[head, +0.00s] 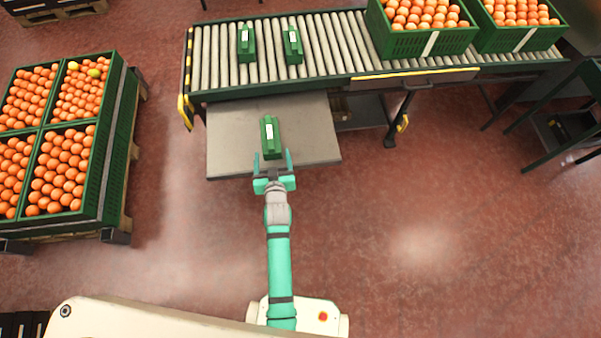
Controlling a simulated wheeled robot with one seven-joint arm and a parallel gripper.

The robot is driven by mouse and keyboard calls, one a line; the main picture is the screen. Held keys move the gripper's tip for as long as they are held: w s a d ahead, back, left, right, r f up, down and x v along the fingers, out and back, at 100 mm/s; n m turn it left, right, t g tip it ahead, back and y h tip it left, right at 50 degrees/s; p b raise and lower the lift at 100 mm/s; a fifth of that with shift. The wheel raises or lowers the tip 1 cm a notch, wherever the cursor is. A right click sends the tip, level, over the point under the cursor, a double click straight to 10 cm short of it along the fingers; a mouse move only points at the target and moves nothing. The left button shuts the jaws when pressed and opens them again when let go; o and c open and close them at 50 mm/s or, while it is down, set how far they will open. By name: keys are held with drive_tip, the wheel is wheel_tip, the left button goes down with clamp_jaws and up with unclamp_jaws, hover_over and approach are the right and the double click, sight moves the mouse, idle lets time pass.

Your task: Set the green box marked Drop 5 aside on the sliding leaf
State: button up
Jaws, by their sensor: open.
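A green box (271,138) with a white label stands on the grey sliding leaf (232,150), which juts out below the roller conveyor. The label is too small to read. My gripper (273,160) is open, at the near end of this box, with its fingertips pointing toward it. I cannot tell whether the fingers touch the box. Two similar green boxes, a left one (246,43) and a right one (292,46), stand on the conveyor rollers; their labels are also unreadable.
The conveyor (330,42) runs across the back, with orange-filled crates (421,42) at its right. A pallet of stacked orange crates (112,150) stands at the left. A dark metal frame (540,110) is at the right. The leaf is bare on both sides of the box.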

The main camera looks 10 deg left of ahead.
drive_tip(key=s+d+r+m+t+h, duration=0.1)
drive_tip(key=s+d+r, duration=0.3)
drive_tip(key=s, duration=0.6)
drive_tip(key=s+d+r+m+h, duration=0.15)
drive_tip(key=s+d, duration=0.35)
drive_tip(key=s, duration=0.5)
drive_tip(key=s+d+r, duration=0.3)
drive_tip(key=s+r, duration=0.3)
drive_tip(key=r, duration=0.1)
drive_tip(key=s+d+r+t+h, duration=0.1)
drive_tip(key=s+d+r, duration=0.3)
drive_tip(key=s+r, duration=0.3)
drive_tip(key=shift+s+d, duration=0.15)
drive_tip(key=shift+s, duration=0.1)
